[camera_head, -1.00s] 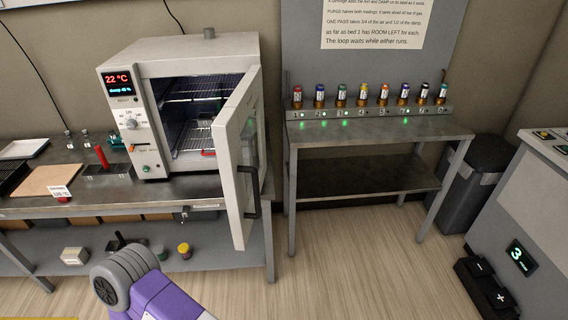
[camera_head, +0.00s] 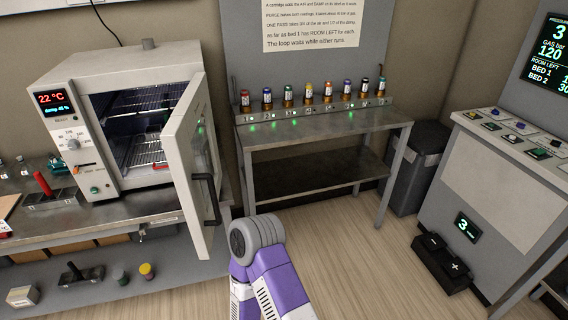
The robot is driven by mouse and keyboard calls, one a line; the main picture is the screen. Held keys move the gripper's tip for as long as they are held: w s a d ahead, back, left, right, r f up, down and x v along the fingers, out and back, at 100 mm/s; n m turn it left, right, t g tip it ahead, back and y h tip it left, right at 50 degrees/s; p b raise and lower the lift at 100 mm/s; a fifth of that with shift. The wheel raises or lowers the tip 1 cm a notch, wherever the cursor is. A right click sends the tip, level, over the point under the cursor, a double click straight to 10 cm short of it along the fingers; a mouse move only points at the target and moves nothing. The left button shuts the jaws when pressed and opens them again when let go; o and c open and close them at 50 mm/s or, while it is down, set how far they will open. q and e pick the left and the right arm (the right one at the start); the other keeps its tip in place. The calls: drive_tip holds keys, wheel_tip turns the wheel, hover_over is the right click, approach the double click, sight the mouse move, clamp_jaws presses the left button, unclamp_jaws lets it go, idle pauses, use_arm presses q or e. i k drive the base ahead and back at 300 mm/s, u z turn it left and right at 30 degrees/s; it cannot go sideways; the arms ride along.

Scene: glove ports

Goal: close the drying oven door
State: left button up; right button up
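The drying oven (camera_head: 135,105) is a light grey box on the left bench, its display reading 22 °C. Its door (camera_head: 190,160) stands wide open, swung out toward me, with a black handle (camera_head: 208,198) on its outer face. Wire shelves and a red item show inside the chamber. A purple and grey arm link of mine rises from the bottom middle, just to the right of and below the door's lower edge; I cannot tell whether they touch. Neither gripper's fingers show in this view.
A metal table (camera_head: 310,130) with a row of small coloured cartridges (camera_head: 308,94) stands right of the oven. A dark bin (camera_head: 418,170) and a control console (camera_head: 500,190) with a black pedal (camera_head: 442,264) are farther right. Floor in front of the table is clear.

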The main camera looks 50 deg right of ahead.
sight(188, 138)
drive_tip(key=z, duration=1.05)
drive_tip(key=i, duration=1)
drive_tip(key=z, duration=0.05)
drive_tip(key=k, duration=0.25)
drive_tip(key=u, duration=0.05)
